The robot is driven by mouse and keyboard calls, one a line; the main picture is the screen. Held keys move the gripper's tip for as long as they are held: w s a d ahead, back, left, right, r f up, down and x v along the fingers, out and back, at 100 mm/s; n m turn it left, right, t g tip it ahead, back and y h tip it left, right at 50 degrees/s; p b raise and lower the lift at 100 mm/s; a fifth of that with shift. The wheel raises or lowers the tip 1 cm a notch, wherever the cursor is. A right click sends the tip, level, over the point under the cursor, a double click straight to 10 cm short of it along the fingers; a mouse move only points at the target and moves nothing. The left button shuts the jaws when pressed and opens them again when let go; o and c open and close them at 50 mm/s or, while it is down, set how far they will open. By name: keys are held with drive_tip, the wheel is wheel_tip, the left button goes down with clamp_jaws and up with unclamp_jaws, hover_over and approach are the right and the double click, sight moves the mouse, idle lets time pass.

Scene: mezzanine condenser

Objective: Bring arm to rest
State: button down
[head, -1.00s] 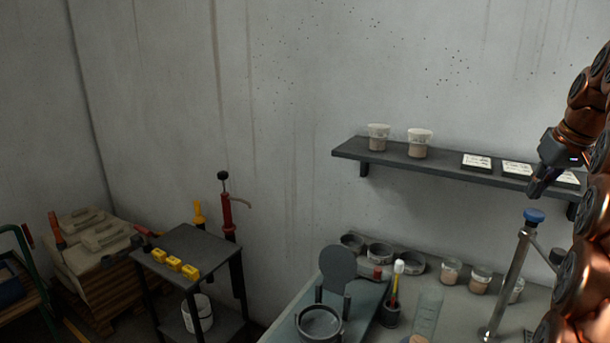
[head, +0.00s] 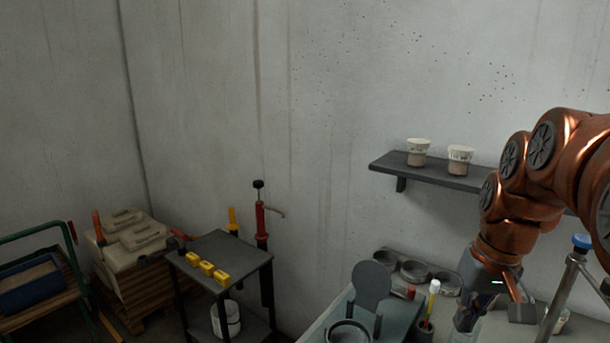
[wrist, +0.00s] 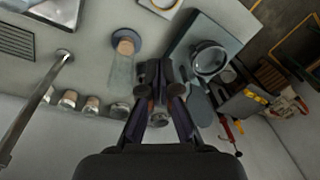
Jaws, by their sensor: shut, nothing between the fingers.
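My gripper (head: 472,312) hangs at the end of my copper-coloured arm on the right side of the head view, pointing down over the bench. In the wrist view my gripper (wrist: 159,80) has its fingers together with nothing between them. It is above the bench (wrist: 85,85), near a clear conical vessel (wrist: 122,68) and a row of small cups. I cannot tell the exact height of the fingers over the bench.
A metal stand with a blue knob (head: 581,241) is just right of my gripper. A wall shelf (head: 440,177) holds two cups behind my arm. A round-plated device (head: 371,284) and a red-and-white tool (head: 430,303) stand left of the gripper. A side table (head: 222,250) stands farther left.

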drive_tip(key=s+a+f+g, duration=0.1)
drive_tip(key=s+a+f, duration=0.1)
drive_tip(key=s+f, duration=0.2)
drive_tip(key=s+a+f, duration=0.3)
drive_tip(key=s+f, duration=0.1)
drive_tip(key=s, duration=0.5)
drive_tip(key=s+a+f+n+g+h, duration=0.1)
drive_tip(key=s+a+f, duration=0.2)
drive_tip(key=s, duration=0.3)
drive_tip(key=shift+s+f+g, duration=0.3)
drive_tip(key=shift+f, duration=0.5)
